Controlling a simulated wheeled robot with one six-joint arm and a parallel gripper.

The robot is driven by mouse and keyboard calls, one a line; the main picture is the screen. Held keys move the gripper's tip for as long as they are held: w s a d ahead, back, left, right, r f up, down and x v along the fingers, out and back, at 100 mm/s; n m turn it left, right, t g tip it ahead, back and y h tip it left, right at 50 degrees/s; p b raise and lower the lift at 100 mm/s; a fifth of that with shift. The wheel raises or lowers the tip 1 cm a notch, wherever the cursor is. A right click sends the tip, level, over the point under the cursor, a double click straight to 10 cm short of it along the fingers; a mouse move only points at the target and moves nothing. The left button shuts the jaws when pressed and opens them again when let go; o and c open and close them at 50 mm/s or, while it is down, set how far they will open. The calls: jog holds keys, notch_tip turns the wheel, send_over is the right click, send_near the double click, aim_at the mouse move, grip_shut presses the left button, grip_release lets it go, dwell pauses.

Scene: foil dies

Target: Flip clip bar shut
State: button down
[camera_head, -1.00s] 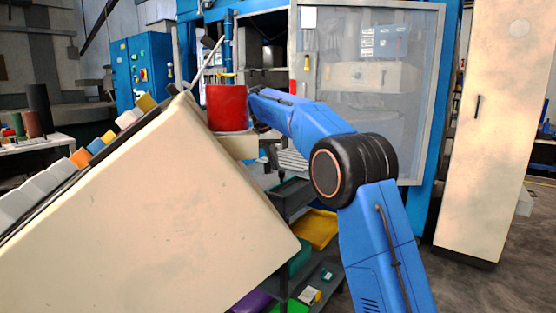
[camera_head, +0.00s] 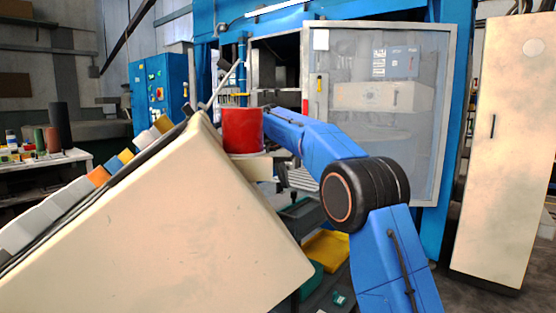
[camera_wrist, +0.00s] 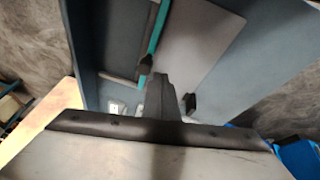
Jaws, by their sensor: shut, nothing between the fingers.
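In the wrist view, my gripper (camera_wrist: 158,82) shows as narrow grey fingers, shut and empty, above a dark cross-piece. A teal bar with a dark end (camera_wrist: 157,30) slants beyond the fingertips, beside a flat light-grey plate (camera_wrist: 205,42) on a blue-grey surface. This bar may be the clip bar; I cannot tell for certain, nor whether the fingers touch it. A small dark block (camera_wrist: 190,103) is right of the fingers. In the head view, my blue arm reaches left behind a red cylinder (camera_head: 242,130), and the fingers cannot be made out.
A large cream slanted housing (camera_head: 180,220) fills the left front, with several coloured blocks along its edge. A blue-framed machine with a clear door (camera_head: 375,100) stands behind. A cream cabinet (camera_head: 505,150) is at the right. A yellow bin (camera_head: 325,250) sits low, below the arm.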

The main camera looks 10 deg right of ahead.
jog(key=v, duration=1.5)
jog(key=shift+r, duration=0.3)
jog(key=shift+s+a, duration=0.1)
jog(key=s+d+r+n, duration=0.2)
jog(key=s+d+r, duration=0.1)
jog(key=s+d, duration=0.55)
jog(key=s+d+f+n+y, duration=0.1)
jog(key=s+d+f, duration=0.2)
jog(key=s, duration=0.5)
jog(key=s+d+f+n+y, duration=0.1)
jog(key=s+d+f, duration=0.15)
jog(key=s, duration=0.45)
jog(key=s+d+f+n+t, duration=0.1)
jog(key=s+d+f, duration=0.1)
jog(key=s+f, duration=1.3)
jog(key=s+d+f+n+t+y, duration=0.1)
jog(key=s+d+f, duration=0.2)
jog(key=s+f, duration=1.2)
jog(key=shift+s+d+f+n, duration=0.2)
jog(key=shift+s+d+n, duration=0.2)
jog(key=shift+s, duration=0.8)
